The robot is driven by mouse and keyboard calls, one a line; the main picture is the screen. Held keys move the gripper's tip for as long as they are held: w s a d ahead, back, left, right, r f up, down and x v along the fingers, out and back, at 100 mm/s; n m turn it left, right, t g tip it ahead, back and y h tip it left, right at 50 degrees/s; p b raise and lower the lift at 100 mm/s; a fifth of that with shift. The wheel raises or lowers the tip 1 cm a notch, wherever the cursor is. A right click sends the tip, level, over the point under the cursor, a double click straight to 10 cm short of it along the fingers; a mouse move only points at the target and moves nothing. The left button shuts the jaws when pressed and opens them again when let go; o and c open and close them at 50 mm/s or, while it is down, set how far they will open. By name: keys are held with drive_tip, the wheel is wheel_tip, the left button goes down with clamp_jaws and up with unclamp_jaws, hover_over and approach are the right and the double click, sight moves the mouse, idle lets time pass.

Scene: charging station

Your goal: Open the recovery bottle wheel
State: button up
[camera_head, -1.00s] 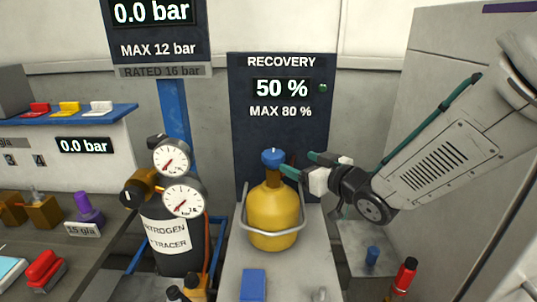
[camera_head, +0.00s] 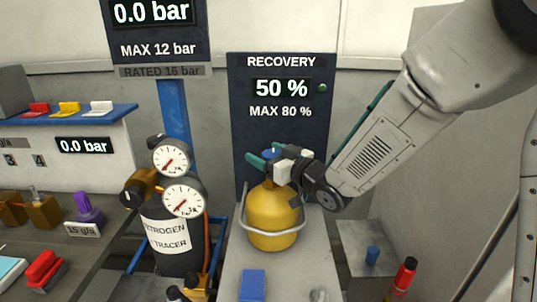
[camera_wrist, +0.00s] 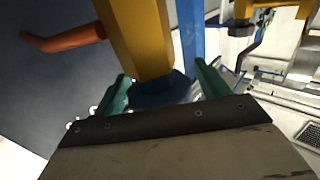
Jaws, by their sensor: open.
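The yellow recovery bottle (camera_head: 272,222) stands upright on a grey stand in the head view, inside a grey metal hoop. Its blue wheel (camera_head: 270,153) is at the top, partly hidden by my gripper. My gripper (camera_head: 263,154) is open, with its green fingers on either side of the wheel. I cannot tell whether the fingers touch the wheel.
The recovery panel (camera_head: 280,85) behind the bottle reads 50 %, MAX 80 %. The black nitrogen tracer cylinder (camera_head: 170,240) with two gauges (camera_head: 183,198) stands close on the left. A blue block (camera_head: 253,285) lies in front of the bottle. A red bottle (camera_head: 405,273) is at the lower right.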

drive_tip(key=c, duration=1)
drive_tip(key=shift+y, duration=0.3)
drive_tip(key=n+g+y, duration=0.1)
drive_tip(key=n+g, duration=0.1)
drive_tip(key=n+g+y, duration=0.1)
drive_tip(key=g+y, duration=0.1)
drive_tip(key=shift+s+a+n+g, duration=0.1)
drive_tip(key=shift+s+n+g, duration=0.05)
drive_tip(key=shift+n+g, duration=0.25)
drive_tip(key=n+g, duration=0.1)
drive_tip(key=n+g+y, duration=0.1)
drive_tip(key=g, duration=0.1)
drive_tip(key=n+g+y, duration=0.1)
drive_tip(key=g, duration=0.1)
drive_tip(key=shift+s+a+n, duration=0.1)
drive_tip(key=shift+s+n, duration=0.2)
drive_tip(key=n+g, duration=0.1)
drive_tip(key=g, duration=0.1)
drive_tip(key=n+g, duration=0.3)
drive_tip(key=g, duration=0.2)
drive_tip(key=shift+s, duration=0.35)
drive_tip(key=shift+s+n+g+h, duration=0.15)
drive_tip(key=shift+n+g+h, duration=0.35)
drive_tip(key=shift+n+g, duration=0.55)
drive_tip(key=shift+s+n+g+h, duration=0.15)
drive_tip(key=shift+n+g+h, duration=0.5)
drive_tip(key=shift+g, duration=0.7)
